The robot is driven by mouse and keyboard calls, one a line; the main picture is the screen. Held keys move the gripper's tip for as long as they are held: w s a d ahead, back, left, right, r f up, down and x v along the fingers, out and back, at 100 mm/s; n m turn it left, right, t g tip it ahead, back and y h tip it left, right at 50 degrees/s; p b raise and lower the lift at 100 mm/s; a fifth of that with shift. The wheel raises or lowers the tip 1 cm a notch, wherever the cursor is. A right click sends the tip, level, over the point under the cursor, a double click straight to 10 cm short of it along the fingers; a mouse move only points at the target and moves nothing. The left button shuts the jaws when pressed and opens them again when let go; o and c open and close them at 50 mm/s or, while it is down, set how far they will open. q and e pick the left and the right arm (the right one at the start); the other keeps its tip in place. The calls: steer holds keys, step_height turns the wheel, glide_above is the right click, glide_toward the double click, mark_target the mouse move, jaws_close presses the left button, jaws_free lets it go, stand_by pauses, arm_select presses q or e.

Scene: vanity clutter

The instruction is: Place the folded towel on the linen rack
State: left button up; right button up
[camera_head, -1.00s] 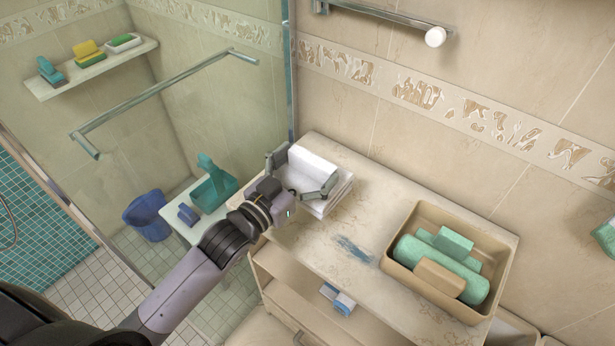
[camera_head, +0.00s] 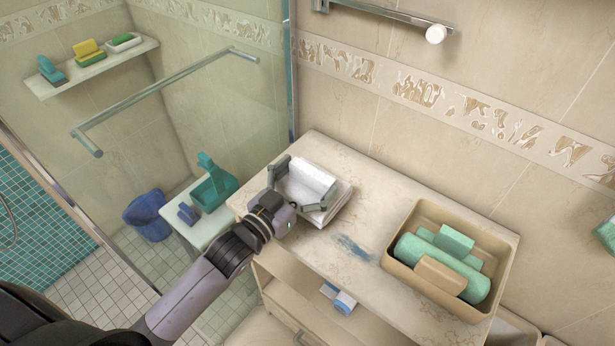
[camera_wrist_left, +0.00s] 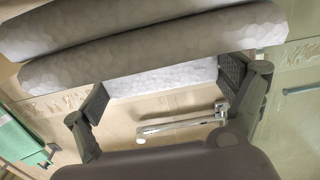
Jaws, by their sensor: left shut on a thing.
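A white folded towel (camera_head: 312,178) is between the fingers of my left gripper (camera_head: 311,174) at the back left of the stone counter. The gripper is shut on it, with one finger at each side. More white folded cloth (camera_head: 338,210) lies directly under and around it; whether the layers touch is hard to tell. In the left wrist view, white cloth (camera_wrist_left: 165,80) spans between the fingers, with thick rounded white layers (camera_wrist_left: 150,45) close by. A chrome wall rack (camera_head: 385,14) is at the top; I cannot tell if it is the linen rack. My right gripper is out of view.
A tan bin (camera_head: 398,262) with green towels stands on the counter's right. A blue smear (camera_head: 355,248) marks the counter (camera_head: 385,185). A glass shower panel with a chrome bar (camera_head: 165,95) is at the left. The counter's back middle is clear.

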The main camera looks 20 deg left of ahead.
arm_select(q)
steer(key=o, duration=1.2)
steer(key=shift+f, duration=0.45)
steer(key=shift+o, duration=0.8)
steer(key=shift+s+f, duration=0.1)
steer(key=shift+f, duration=0.05)
steer(key=shift+r, duration=0.3)
steer(key=shift+r+p, duration=0.3)
steer(key=shift+r, duration=0.2)
steer(key=b+v, duration=0.2)
steer(key=v, duration=0.8)
steer(key=shift+s+a, duration=0.15)
steer(key=shift+s, duration=0.1)
steer(key=shift+s+a+r, duration=0.2)
steer(key=shift+s, duration=0.35)
